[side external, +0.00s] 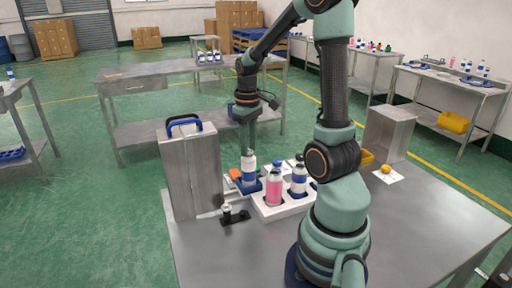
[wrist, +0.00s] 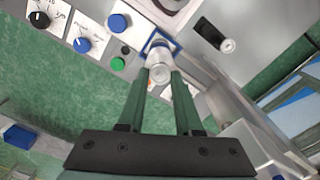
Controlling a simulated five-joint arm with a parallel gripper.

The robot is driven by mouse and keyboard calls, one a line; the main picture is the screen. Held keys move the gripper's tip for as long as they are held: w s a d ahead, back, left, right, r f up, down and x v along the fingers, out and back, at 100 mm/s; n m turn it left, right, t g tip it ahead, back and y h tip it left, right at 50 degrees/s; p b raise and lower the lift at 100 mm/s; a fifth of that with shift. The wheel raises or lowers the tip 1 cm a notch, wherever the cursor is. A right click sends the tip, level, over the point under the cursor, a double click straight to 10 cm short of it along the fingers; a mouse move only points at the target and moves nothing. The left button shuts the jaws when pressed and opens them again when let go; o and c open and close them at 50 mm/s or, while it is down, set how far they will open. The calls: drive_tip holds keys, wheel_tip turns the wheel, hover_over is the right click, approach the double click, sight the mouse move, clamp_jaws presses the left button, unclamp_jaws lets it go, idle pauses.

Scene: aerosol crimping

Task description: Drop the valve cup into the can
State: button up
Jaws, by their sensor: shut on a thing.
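My gripper (side external: 248,146) points down right above a white can with a blue band (side external: 249,171). This can stands upright in a blue holder (side external: 250,187); the holder's blue edge also shows in the wrist view (wrist: 147,44). In the wrist view, the two green fingers (wrist: 161,76) close on a small pale piece (wrist: 160,74), which seems to be the valve cup. The fingers hide most of it. I cannot tell whether it touches the can's mouth.
A white tray (side external: 268,211) with a pink can (side external: 274,190) and a blue-and-white can (side external: 299,180) stands close to the right. A tall grey machine (side external: 190,168) with a blue handle stands left. A black fixture (side external: 235,217) lies in front. The table's front is clear.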

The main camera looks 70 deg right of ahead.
idle(0.4)
drive_tip(key=o, duration=0.9)
wheel_tip(320, 180, up, 12)
idle(1.5)
drive_tip(key=w+a+f+n+t, duration=0.1)
drive_tip(key=a+t, duration=0.1)
drive_tip(key=a, duration=0.8)
drive_tip(key=a+n+t, duration=0.2)
drive_tip(key=a+t, duration=0.1)
drive_tip(key=a, duration=0.8)
drive_tip(key=shift+w+a+f+t, duration=0.15)
drive_tip(key=shift+w+f+t, duration=0.15)
drive_tip(key=shift+w+f, duration=0.05)
